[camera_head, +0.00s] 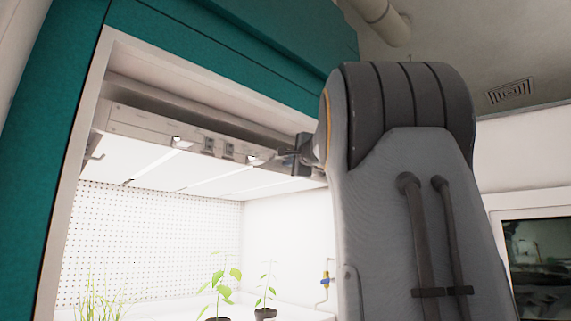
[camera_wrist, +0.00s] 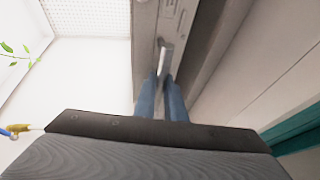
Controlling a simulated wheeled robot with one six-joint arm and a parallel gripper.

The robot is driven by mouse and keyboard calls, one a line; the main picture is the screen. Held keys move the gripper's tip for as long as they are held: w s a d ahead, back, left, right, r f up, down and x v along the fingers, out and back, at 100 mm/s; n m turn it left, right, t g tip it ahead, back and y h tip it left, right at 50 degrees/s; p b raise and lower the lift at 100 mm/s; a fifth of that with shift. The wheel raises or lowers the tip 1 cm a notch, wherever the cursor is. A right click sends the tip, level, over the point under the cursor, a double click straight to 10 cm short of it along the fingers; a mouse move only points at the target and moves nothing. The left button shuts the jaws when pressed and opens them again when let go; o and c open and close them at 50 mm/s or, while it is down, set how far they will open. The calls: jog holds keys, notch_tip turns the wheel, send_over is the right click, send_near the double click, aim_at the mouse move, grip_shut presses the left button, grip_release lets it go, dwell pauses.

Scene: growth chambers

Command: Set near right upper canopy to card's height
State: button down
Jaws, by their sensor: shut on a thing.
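The canopy (camera_head: 150,125) is a pale light panel with a grey front rail, high inside the lit growth chamber. Its front rail also shows in the wrist view (camera_wrist: 145,30). A small light handle (camera_wrist: 163,62) sticks out from the rail. In the wrist view the two blue fingers of my gripper (camera_wrist: 162,82) are closed around this handle. In the head view my gripper (camera_head: 287,157) is at the right part of the rail, partly hidden by my arm. I see no height card in either view.
The teal chamber frame (camera_head: 70,100) borders the opening at left and top. Potted seedlings (camera_head: 220,290) stand below, with grassy plants (camera_head: 97,300) at left. A blue and yellow valve (camera_head: 325,280) is on the right wall. Open space lies between plants and canopy.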

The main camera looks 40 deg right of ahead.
jog(key=shift+f+b, duration=0.3)
jog(key=shift+f, duration=0.2)
jog(key=c, duration=2.1)
grip_release()
jog(key=shift+r, duration=0.1)
jog(key=b+v, duration=0.3)
jog(key=v, duration=0.4)
jog(key=shift+s+a, duration=0.2)
jog(key=shift+s, duration=0.05)
jog(key=shift+a, duration=0.1)
